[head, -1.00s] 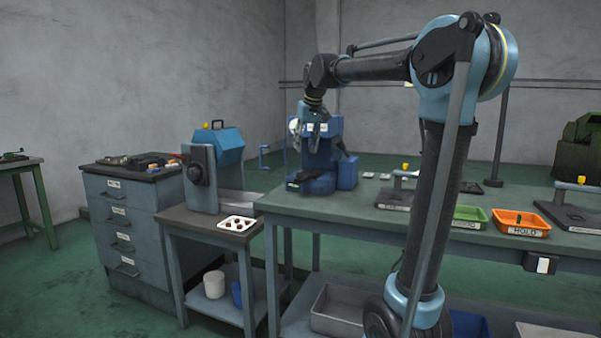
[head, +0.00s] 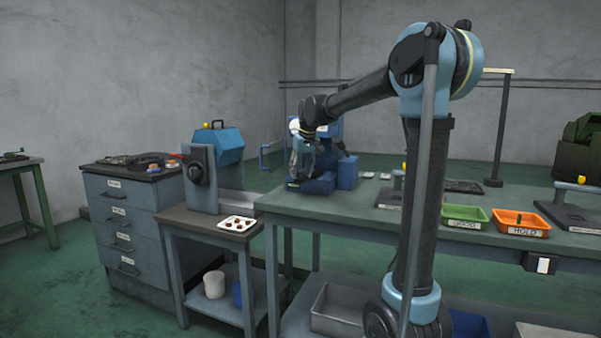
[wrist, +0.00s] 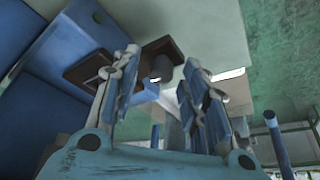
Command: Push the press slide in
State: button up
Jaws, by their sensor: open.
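The blue press (head: 347,172) stands on the left end of the long green bench. My gripper (head: 298,168) is in front of it, pointing down, and covers part of its front. In the wrist view my gripper (wrist: 162,70) has its two fingers apart with a gap between them. The press's blue body (wrist: 40,110) fills the left side there. A dark brown plate (wrist: 90,68) and a short grey cylinder (wrist: 162,68) show beyond the fingertips. I cannot tell which part is the slide, or whether the fingers touch anything.
Left of the bench is a lower stand with a grey and blue machine (head: 203,170) and a white tray (head: 240,224) of small brown parts. A green tray (head: 464,216) and an orange tray (head: 520,222) sit on the bench to the right.

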aim_at(305, 176)
grip_shut()
jog(key=shift+w+d, duration=0.25)
jog(key=shift+w, duration=0.45)
jog(key=shift+w+d, duration=0.25)
jog(key=shift+w, duration=0.4)
jog(key=shift+w+d, duration=0.25)
jog(key=shift+w, duration=0.45)
jog(key=shift+r, duration=0.1)
grip_release()
jog(key=shift+w, duration=0.1)
